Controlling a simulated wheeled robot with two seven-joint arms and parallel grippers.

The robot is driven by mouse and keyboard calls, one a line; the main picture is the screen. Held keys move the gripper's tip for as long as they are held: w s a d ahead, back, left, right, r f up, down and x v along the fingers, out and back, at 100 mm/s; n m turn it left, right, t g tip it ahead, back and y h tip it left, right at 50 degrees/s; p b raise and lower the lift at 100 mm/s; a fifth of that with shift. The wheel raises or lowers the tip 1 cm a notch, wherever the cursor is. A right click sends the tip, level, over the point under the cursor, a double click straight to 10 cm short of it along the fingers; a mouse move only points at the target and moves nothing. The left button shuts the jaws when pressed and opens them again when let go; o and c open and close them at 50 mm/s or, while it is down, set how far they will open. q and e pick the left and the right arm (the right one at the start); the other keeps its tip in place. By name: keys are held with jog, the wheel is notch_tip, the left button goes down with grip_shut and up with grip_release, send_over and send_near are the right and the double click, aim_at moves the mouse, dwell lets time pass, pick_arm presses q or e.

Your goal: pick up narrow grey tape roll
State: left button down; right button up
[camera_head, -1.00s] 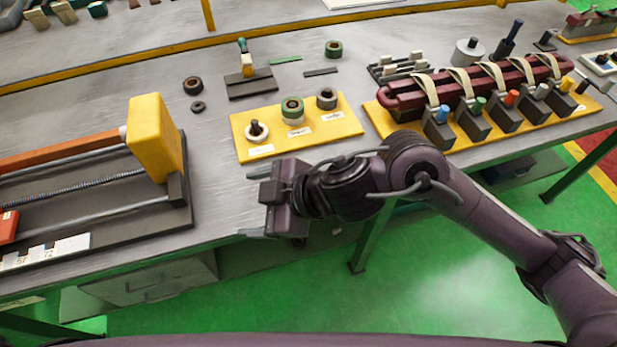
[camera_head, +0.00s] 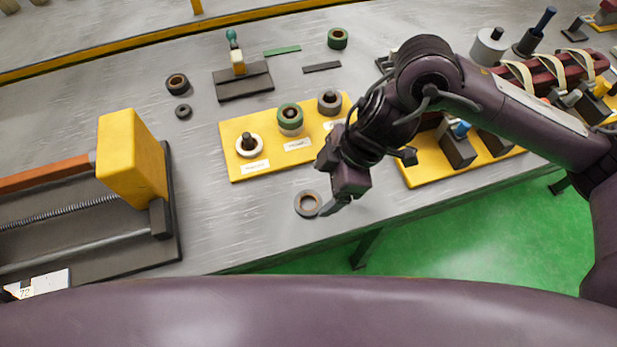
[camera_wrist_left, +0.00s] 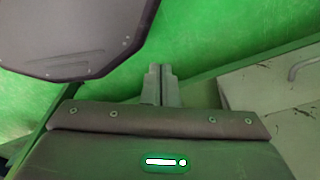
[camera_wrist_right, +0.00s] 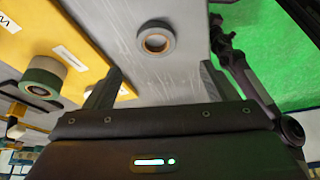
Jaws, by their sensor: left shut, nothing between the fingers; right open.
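A narrow grey tape roll (camera_head: 300,210) with a brown core lies flat on the bare metal bench near its front edge. In the right wrist view the grey tape roll (camera_wrist_right: 143,33) lies ahead of the fingers, roughly centred between them and apart from them. My right gripper (camera_head: 323,188) is open and empty beside the roll, on its right. Both its fingers (camera_wrist_right: 159,80) show spread in the right wrist view. My left gripper (camera_wrist_left: 161,72) is shut and empty over green floor in its wrist view; it is outside the head view.
A yellow board (camera_head: 237,170) behind the roll holds a white roll (camera_head: 241,150), a green roll (camera_head: 290,112) and a grey roll (camera_head: 330,107). A yellow-ended machine (camera_head: 130,155) stands left. A second yellow board (camera_head: 412,172) with winding parts stands right, partly behind my arm. Bare bench lies left of the roll.

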aim_at(306, 205)
jog(key=shift+a+f, duration=0.1)
jog(key=shift+f, duration=0.2)
jog(key=x, duration=0.3)
jog(key=shift+f+p, duration=0.4)
jog(key=shift+f, duration=0.05)
jog(key=shift+w+a+f, duration=0.1)
jog(key=shift+a+f, duration=0.05)
jog(key=shift+f, duration=0.45)
jog(key=shift+w+a+f, duration=0.1)
jog(key=shift+f, duration=0.45)
jog(key=shift+a+f, duration=0.15)
jog(key=shift+f, duration=0.2)
jog(key=c, duration=1)
pick_arm(q)
jog(key=s, duration=0.2)
jog(key=shift+s+r, duration=0.4)
pick_arm(e)
jog(key=shift+c, duration=0.3)
jog(key=shift+r, duration=0.2)
